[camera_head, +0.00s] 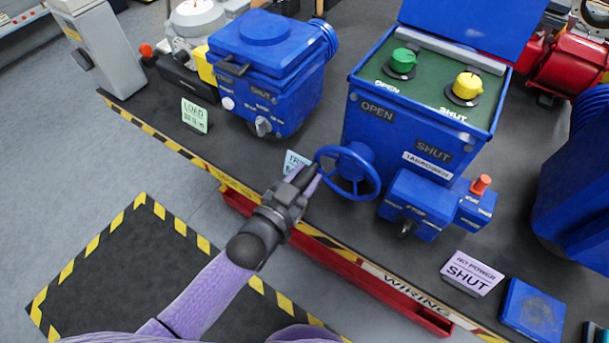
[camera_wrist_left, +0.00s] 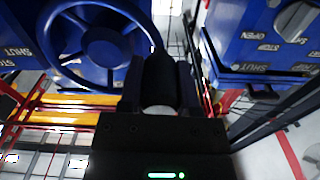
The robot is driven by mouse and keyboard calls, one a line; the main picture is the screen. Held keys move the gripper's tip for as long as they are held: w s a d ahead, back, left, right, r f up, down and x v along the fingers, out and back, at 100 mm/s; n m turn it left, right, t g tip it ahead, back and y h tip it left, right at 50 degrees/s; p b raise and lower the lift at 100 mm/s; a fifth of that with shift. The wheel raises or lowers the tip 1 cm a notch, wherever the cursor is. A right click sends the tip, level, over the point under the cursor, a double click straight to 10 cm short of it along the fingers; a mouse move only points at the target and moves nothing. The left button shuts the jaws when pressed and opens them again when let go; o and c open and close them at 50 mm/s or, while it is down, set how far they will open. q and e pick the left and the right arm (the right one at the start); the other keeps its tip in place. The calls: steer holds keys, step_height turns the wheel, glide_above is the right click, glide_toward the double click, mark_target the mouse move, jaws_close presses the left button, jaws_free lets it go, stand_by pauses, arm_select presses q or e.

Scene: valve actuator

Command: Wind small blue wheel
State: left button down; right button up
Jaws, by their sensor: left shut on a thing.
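The small blue wheel (camera_head: 347,172) is a spoked handwheel on the front left of a blue valve actuator box (camera_head: 415,140). My left gripper (camera_head: 308,178) is at the wheel's left side in the head view, shut on its rim. In the left wrist view the wheel (camera_wrist_left: 100,45) fills the upper left, and the gripper (camera_wrist_left: 160,85) covers the right part of the rim. The exact contact is hidden by the dark fingers. My right gripper is in neither view.
A second blue actuator (camera_head: 270,75) stands to the left on the dark bench. A small control box (camera_head: 415,203) sits right of the wheel. Signs reading SHUT (camera_head: 472,273) and LOAD (camera_head: 194,115) stand near the bench edge. A red rail (camera_head: 370,277) runs below the edge.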

arm_select(q)
steer(key=shift+f, duration=0.15)
steer(key=f+n, duration=0.1)
steer(key=n+b, duration=0.1)
steer(key=n, duration=0.1)
steer(key=shift+s+d+f+n, duration=0.2)
steer(key=shift+d+f+n, duration=0.1)
steer(key=shift+f, duration=0.1)
steer(key=n, duration=0.1)
steer(key=d+f+n+b, duration=0.1)
steer(key=n, duration=0.1)
steer(key=f+n, duration=0.1)
steer(key=shift+s+d+n, duration=0.2)
steer(key=shift+s+n, duration=0.1)
steer(key=shift+s, duration=0.1)
steer(key=n, duration=0.1)
steer(key=s+d+n+b, duration=0.1)
steer(key=n, duration=0.1)
steer(key=shift+d+f+n, duration=0.2)
steer(key=shift+f+n, duration=0.1)
steer(key=shift+f, duration=0.1)
steer(key=shift+s+d+f+n+b, duration=0.1)
steer(key=shift+s+d+n+b, duration=0.2)
steer(key=shift+n, duration=0.4)
steer(key=shift+s+d+n+b, duration=0.1)
steer(key=shift+d+n, duration=0.25)
steer(key=shift+n, duration=0.35)
steer(key=shift+s+d+f+n+b, duration=0.1)
steer(key=shift+d+n+b, duration=0.2)
steer(key=shift+n, duration=0.4)
